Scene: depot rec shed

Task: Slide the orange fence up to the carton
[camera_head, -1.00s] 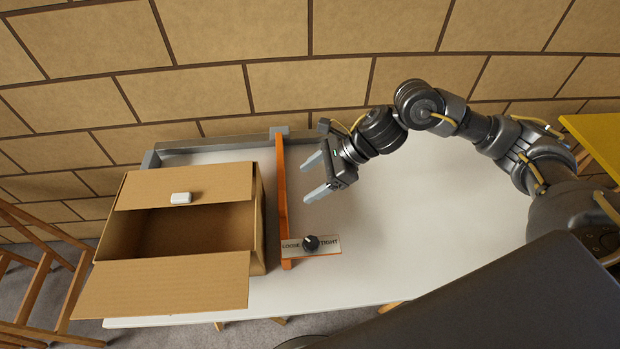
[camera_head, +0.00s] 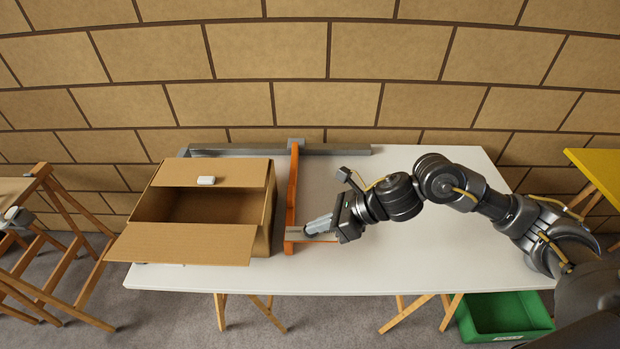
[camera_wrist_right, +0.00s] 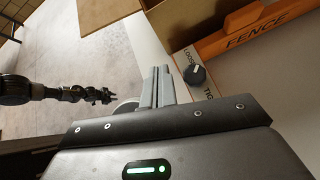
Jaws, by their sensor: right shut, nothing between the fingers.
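The orange fence (camera_head: 291,192) stands on the white table, running front to back from a grey rail. The open carton (camera_head: 205,243) is on its left, with a narrow strip of table between them. My right gripper (camera_head: 320,226) is shut and empty at the fence's front end, hiding the knob there. In the wrist view its fingers (camera_wrist_right: 158,86) are beside the black knob (camera_wrist_right: 195,76), apart from it in the picture. The knob's white mark is on the LOOSE side. My left gripper (camera_wrist_right: 104,96) shows small in the wrist view; its opening is unclear.
The grey rail (camera_head: 336,149) lies along the table's back edge. A small white item (camera_head: 206,180) is on the carton's back flap. The white table (camera_head: 420,265) is clear on the right. A green crate (camera_head: 505,315) stands on the floor below.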

